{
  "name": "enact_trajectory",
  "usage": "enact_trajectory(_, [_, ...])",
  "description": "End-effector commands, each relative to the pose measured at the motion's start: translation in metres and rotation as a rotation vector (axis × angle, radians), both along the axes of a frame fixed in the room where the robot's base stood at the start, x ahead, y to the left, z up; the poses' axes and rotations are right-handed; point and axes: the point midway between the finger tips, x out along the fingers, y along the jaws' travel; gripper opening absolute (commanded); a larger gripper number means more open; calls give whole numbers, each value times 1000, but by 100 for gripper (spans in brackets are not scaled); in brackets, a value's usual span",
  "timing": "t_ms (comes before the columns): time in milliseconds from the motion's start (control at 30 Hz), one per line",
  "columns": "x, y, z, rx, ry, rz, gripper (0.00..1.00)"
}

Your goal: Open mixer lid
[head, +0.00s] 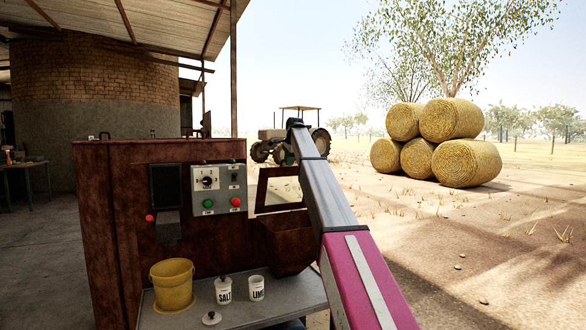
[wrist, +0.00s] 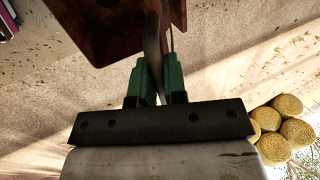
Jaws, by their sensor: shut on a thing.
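The mixer (head: 130,230) is a rusty brown box-shaped machine at the left of the head view. A rusty chute (head: 288,243) and a dark rectangular frame (head: 262,190) are at its right side, partly behind my arm. I cannot tell for sure which part is the lid. In the wrist view, my gripper (wrist: 160,85) has its green fingers shut on a thin grey strip (wrist: 153,50), beside a rusty brown part (wrist: 100,25). The strip looks like a handle or an edge. In the head view my arm hides the gripper.
A control panel (head: 219,188) with knobs and buttons is on the mixer's front. A yellow bucket (head: 172,286), a salt pot (head: 223,291) and a lime pot (head: 257,288) stand on a grey shelf (head: 290,300). Hay bales (head: 450,140) and a tractor (head: 272,146) are far off.

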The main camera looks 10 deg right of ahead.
Motion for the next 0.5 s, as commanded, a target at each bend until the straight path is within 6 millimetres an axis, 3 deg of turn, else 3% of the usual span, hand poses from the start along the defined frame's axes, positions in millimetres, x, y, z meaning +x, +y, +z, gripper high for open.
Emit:
enact_trajectory(200, [23, 7, 9, 1, -2, -2, 0])
enact_trajectory(500, [29, 9, 11, 2, -2, -3, 0])
